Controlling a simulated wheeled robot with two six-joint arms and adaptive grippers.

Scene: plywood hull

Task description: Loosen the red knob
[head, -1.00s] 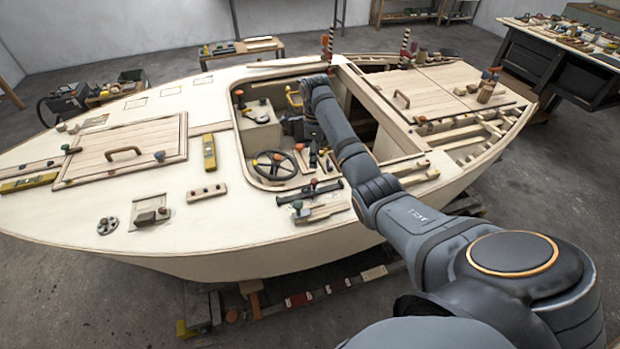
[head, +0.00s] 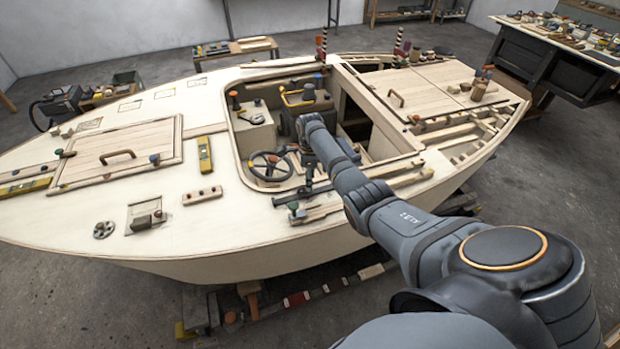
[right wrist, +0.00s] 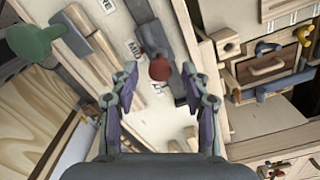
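The red knob (right wrist: 159,69) is small and round on a dark stem, in the upper middle of the right wrist view. My right gripper (right wrist: 158,80) is open, with one finger on each side of the knob in that view. I see no finger closed on it, and I cannot tell the remaining depth between them. In the head view my right arm reaches into the boat's cockpit, and its dark gripper (head: 307,157) is partly hidden beside the steering wheel (head: 270,166). I cannot make out the red knob there. My left gripper is not in view.
A green knob (right wrist: 32,42) stands at the left of the right wrist view. A wooden panel with a handle (right wrist: 266,67) and a blue lever (right wrist: 284,84) is at the right. The cockpit rim (head: 240,165) surrounds the work area, and the foredeck (head: 230,225) has open room.

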